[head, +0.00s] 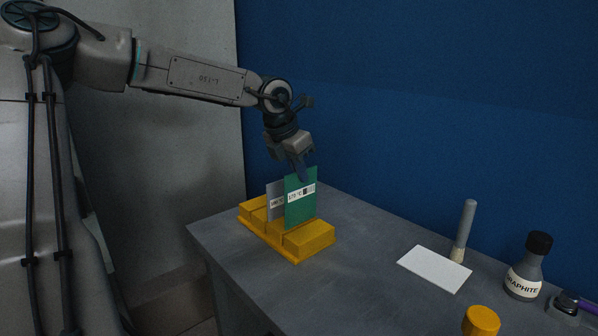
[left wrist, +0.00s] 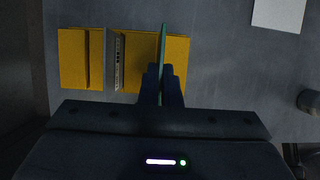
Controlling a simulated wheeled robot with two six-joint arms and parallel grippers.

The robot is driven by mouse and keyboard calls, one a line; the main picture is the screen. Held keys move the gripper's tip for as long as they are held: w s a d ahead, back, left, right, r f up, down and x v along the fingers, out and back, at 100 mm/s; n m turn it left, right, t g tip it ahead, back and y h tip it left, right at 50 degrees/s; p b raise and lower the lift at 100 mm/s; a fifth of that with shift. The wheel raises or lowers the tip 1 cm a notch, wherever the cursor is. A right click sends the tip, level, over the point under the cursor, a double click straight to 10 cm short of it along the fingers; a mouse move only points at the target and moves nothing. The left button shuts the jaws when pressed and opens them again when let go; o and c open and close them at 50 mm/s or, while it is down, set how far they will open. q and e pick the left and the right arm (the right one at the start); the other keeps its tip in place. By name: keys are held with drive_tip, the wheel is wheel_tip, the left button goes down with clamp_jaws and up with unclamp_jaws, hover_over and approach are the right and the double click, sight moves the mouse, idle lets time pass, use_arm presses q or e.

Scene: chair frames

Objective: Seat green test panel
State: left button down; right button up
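The green test panel (head: 301,203) stands upright, with a white label near its top. My left gripper (head: 303,170) is above it, with its fingers on the panel's upper edge. In the left wrist view the panel (left wrist: 163,50) shows edge-on between the two fingers (left wrist: 162,88), which are shut on it. The yellow rack (head: 309,238) is on the table under the panel. The panel's lower edge overlaps the rack, and I cannot tell whether it is inside a slot. A grey panel (head: 275,201) stands in the rack beside the green one. My right gripper is not in view.
The grey table (head: 350,270) is clear around the rack. To the right are a white card (head: 434,269), a brush-like stick (head: 465,230), a graphite bottle (head: 527,268) and a yellow cylinder (head: 481,321). A blue wall (head: 420,110) rises behind the table.

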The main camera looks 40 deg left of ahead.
use_arm(q)
drive_tip(key=shift+f, duration=0.15)
drive_tip(key=shift+f+b, duration=1.95)
drive_tip(key=shift+f, duration=0.2)
drive_tip(key=c, duration=1.6)
unclamp_jaws()
drive_tip(key=shift+o, duration=0.2)
drive_tip(key=v, duration=1.1)
drive_tip(key=shift+f, duration=0.1)
